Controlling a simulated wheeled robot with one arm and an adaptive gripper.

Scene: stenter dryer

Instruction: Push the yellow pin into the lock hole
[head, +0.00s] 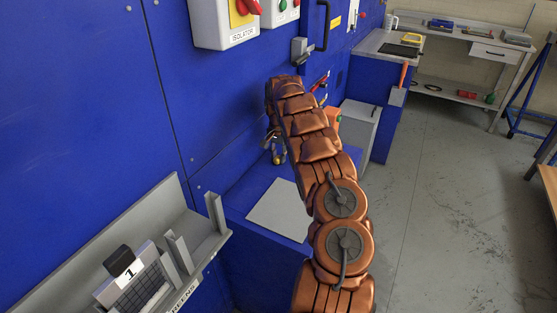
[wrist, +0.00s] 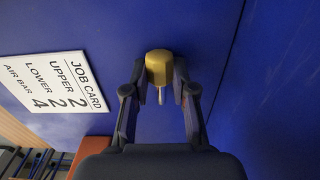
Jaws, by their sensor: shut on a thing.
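The yellow pin (wrist: 159,64) sits between the fingertips of my gripper (wrist: 160,82) in the wrist view. Both fingers touch its sides, and a thin grey piece below its yellow head points back toward my palm. Blue panel fills the background behind the pin. In the head view my gripper (head: 275,148) shows beside the blue panel, low and left of my arm, which hides part of it. I cannot make out the lock hole in either view, nor tell whether the pin touches the panel.
A white job card (wrist: 58,82) is on the blue panel in the wrist view. The head view shows an isolator box (head: 224,22), a grey rack (head: 150,235) at lower left, and a workbench (head: 465,38) at the back.

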